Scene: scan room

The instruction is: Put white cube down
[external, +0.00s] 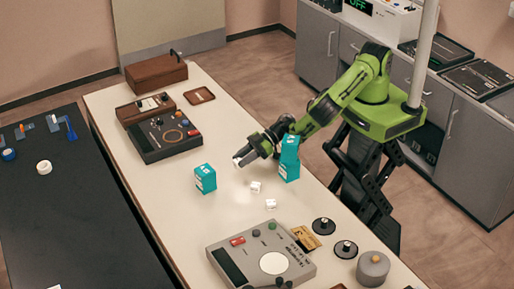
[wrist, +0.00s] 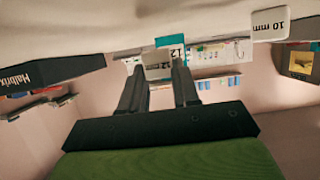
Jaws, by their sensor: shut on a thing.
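My gripper (external: 245,157) is shut on a small white cube (external: 237,162) and holds it over the pale table (external: 165,195), near its middle. In the wrist view the held white cube (wrist: 158,67) sits between the two dark fingertips (wrist: 160,75), with partly readable dark print on it. The height of the cube above the table is hard to tell. Two other white cubes, a nearer one (external: 271,203) and a farther one (external: 256,186), lie on the table below and right of my gripper. A white cube marked "10 mm" (wrist: 270,25) shows in the wrist view.
A teal box (external: 205,178) stands left of the cubes and a taller teal stack (external: 289,160) stands right, close to my arm. A grey device (external: 262,255) is at the front; a dark device (external: 165,138) and brown cases (external: 155,75) are farther back.

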